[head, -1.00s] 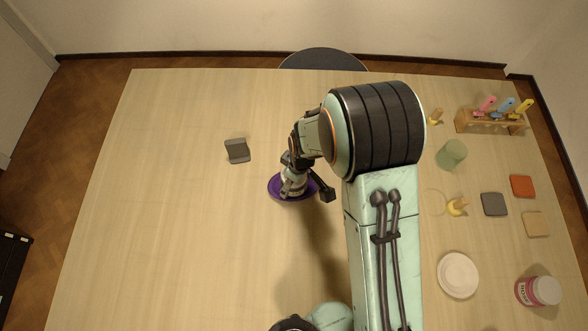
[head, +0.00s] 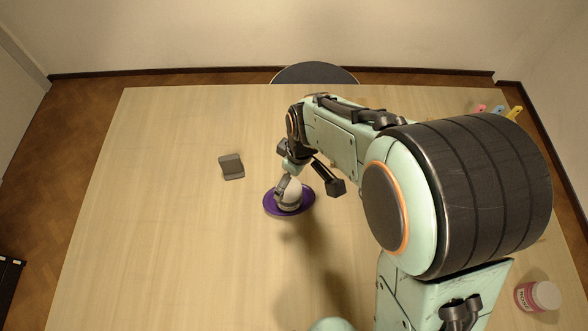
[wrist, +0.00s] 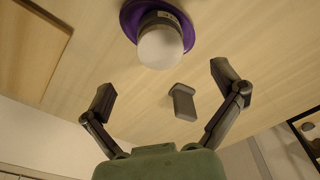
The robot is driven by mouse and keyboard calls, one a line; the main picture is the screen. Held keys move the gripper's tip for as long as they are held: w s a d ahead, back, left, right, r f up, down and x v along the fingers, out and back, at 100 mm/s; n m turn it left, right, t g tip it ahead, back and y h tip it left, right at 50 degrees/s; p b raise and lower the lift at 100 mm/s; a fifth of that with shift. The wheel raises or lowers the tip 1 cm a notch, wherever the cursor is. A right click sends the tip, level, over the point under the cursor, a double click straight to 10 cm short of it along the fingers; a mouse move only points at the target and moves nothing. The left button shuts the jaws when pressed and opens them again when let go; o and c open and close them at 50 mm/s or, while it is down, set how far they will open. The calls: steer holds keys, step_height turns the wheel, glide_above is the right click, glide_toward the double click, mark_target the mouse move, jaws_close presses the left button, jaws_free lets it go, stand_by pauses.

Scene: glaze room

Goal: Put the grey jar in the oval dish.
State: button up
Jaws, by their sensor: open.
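The purple oval dish (head: 270,206) lies on the table, left of my arm. A pale grey jar with a whitish rounded top (head: 291,191) stands inside it, seemingly upright. In the wrist view the jar (wrist: 160,48) and the purple dish (wrist: 129,18) are at the top, with a dark label on the jar. My gripper (head: 308,186) is just above the dish. In the wrist view it (wrist: 163,85) is open, its fingers wide apart, with the jar beyond the fingertips and nothing held. In the head view one finger partly overlaps the jar.
A small dark grey bracket-like block (head: 232,166) lies up and left of the dish; the wrist view shows it too (wrist: 183,102). A pink labelled tub (head: 536,296) is at the lower right. My arm hides most of the table's right side. The left side is clear.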

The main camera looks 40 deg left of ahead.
steer(key=shift+d+r, duration=0.15)
steer(key=shift+r, duration=0.8)
steer(key=w+d+r+m, duration=0.2)
steer(key=d+r+m, duration=0.25)
steer(key=d, duration=0.45)
steer(key=w+d+r+m, duration=0.2)
steer(key=d+r+m, duration=0.25)
steer(key=d, duration=0.45)
steer(key=s+d+r+m, duration=0.1)
steer(key=s+d+m, duration=0.8)
steer(key=d, duration=0.3)
steer(key=shift+s+d+r+m+h, duration=0.25)
steer(key=shift+s+m+h, duration=0.1)
steer(key=shift+m, duration=0.25)
